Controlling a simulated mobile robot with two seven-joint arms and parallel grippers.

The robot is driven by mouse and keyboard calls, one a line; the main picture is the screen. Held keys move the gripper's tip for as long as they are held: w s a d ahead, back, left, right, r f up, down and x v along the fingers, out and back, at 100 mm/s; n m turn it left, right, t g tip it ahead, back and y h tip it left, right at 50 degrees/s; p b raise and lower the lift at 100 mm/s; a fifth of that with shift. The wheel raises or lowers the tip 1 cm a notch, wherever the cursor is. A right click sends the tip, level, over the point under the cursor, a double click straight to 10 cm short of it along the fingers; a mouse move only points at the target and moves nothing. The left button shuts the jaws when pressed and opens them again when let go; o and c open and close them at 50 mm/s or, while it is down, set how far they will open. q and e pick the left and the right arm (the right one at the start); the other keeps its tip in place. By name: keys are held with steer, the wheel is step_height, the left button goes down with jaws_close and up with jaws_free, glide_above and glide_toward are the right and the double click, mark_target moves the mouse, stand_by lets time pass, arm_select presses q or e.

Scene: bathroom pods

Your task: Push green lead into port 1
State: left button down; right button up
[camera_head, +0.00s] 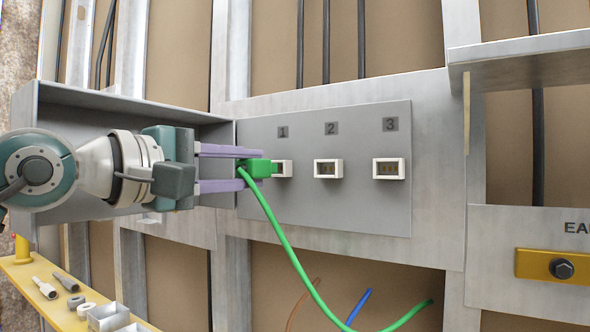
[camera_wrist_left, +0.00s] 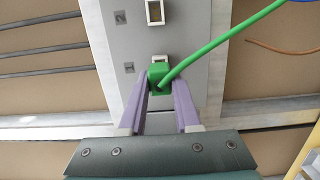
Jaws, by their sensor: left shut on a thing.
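My left gripper (camera_head: 246,169) comes in from the left and is shut on the plug of the green lead (camera_head: 261,168). The plug is at the front of port 1 (camera_head: 284,169), the white-framed socket under the "1" label. I cannot tell how deep the plug sits in it. The green cable hangs down from the plug and runs to the lower right. In the left wrist view the green plug (camera_wrist_left: 158,76) sits between the purple fingers, against the white port frame (camera_wrist_left: 161,58). My right gripper is not in view.
Port 2 (camera_head: 328,168) and port 3 (camera_head: 389,169) are empty on the same grey panel (camera_head: 300,215). A metal shelf (camera_head: 520,62) juts out at the upper right. A yellow ledge (camera_head: 45,305) at the lower left bears loose parts. A blue cable (camera_head: 360,305) shows below.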

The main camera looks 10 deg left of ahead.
arm_select(q)
steer(key=shift+b+x, duration=0.55)
steer(key=shift+x, duration=0.7)
steer(key=c, duration=0.5)
jaws_free()
steer(key=shift+w+a, duration=0.1)
steer(key=shift+a, duration=0.05)
steer(key=shift+c, duration=0.2)
steer(key=b+v, duration=0.2)
steer(key=v, duration=0.8)
